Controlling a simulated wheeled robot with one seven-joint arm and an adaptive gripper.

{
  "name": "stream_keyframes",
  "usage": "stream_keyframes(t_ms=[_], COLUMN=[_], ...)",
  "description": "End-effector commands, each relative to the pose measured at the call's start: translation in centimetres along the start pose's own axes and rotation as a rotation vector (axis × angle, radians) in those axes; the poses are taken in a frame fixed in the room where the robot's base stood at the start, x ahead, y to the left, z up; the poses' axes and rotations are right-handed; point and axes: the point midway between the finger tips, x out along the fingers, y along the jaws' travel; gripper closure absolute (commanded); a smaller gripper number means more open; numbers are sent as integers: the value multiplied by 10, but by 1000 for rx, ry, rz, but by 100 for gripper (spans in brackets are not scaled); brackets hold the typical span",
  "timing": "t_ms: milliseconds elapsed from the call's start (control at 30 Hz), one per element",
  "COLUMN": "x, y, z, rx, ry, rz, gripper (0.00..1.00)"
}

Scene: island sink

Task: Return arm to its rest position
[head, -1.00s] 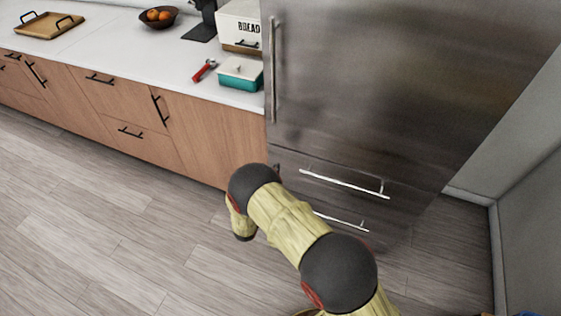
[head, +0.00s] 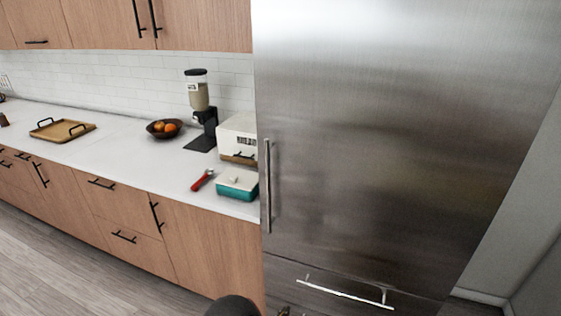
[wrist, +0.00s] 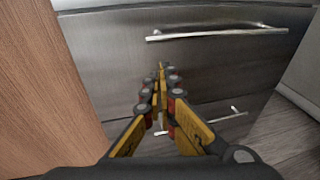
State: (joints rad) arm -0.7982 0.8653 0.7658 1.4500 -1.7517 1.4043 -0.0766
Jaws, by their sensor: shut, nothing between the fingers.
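My gripper (wrist: 161,72) shows in the wrist view, with its yellow and black fingers closed together and nothing between them. It points toward the steel drawer fronts at the bottom of the fridge, below the upper drawer handle (wrist: 215,32). I cannot tell how far the fingertips are from the drawer front.
The steel fridge (head: 390,130) stands at the right, its doors and drawers looking shut. Left of it, the white counter (head: 110,155) holds a teal dish (head: 237,190), a red-handled tool (head: 202,181), a bread box (head: 237,135), a fruit bowl (head: 165,129) and a tray (head: 62,132). Floor (head: 60,260) is clear.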

Motion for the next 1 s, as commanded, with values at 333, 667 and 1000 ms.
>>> stream_keyframes(t_ms=[333, 667, 1000], x=[-36, -98, -156], y=[-125, -193, -222], z=[57, 142, 222], rx=[292, 785, 1328], ry=[218, 407, 577], rz=[-544, -1004, -1308], gripper=[100, 100, 100])
